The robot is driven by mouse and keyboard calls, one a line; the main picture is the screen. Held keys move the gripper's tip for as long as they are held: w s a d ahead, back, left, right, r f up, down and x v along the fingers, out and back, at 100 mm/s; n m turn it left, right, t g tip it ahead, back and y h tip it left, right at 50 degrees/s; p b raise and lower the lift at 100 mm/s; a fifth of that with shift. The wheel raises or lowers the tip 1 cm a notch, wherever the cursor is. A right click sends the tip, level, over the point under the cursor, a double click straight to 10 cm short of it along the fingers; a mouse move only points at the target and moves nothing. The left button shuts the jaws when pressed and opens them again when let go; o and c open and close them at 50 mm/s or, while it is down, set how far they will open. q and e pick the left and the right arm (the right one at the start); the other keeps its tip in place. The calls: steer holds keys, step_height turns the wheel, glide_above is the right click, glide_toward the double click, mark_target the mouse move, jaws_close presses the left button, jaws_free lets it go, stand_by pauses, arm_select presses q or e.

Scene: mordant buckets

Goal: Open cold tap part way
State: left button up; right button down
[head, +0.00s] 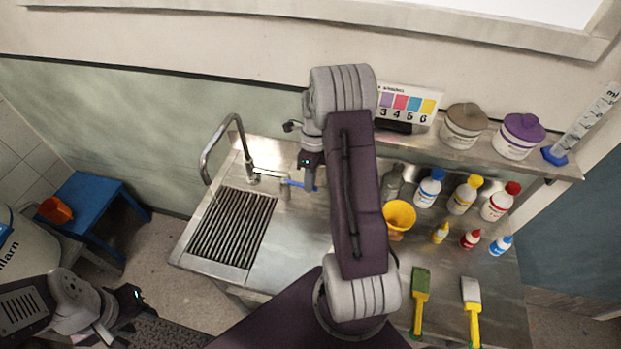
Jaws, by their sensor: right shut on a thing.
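The sink's curved metal tap (237,130) rises at the back of the steel counter. The cold tap's blue lever (297,184) sticks out to the right of the tap's base. My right gripper (308,184) points down at the lever's right end and is shut on it; its fingertips are small and partly hidden here. My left gripper (130,306) hangs at the lower left, far from the tap, and its jaws are too small to read.
A slatted drain grid (232,228) lies left on the counter. A yellow funnel (399,215), several bottles and two brushes, one of them green (420,283), stand or lie to the right. A shelf (480,155) runs above. A blue stool (95,208) stands left.

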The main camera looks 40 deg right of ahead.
steer(key=shift+s+a+r+m+t+p, duration=0.1)
steer(key=shift+s+a+m+t+p, duration=0.15)
steer(key=shift+a+m+p, duration=0.7)
steer(key=shift+s+a+r+m+t+p, duration=0.15)
steer(key=shift+a+m+p, duration=0.35)
steer(key=shift+m, duration=0.9)
steer(key=shift+s+a+f+m+t+p, duration=0.1)
steer(key=shift+s+a+m+t+p, duration=0.2)
steer(key=shift+a+m+p, duration=0.65)
steer(key=shift+d+m, duration=0.2)
steer(key=shift+m, duration=0.1)
steer(key=c, duration=1.4)
jaws_free()
steer(key=shift+a, duration=0.1)
steer(key=shift+s, duration=0.1)
step_height(320, 180, up, 9)
steer(key=d+b, duration=0.1)
steer(key=shift+d, duration=0.4)
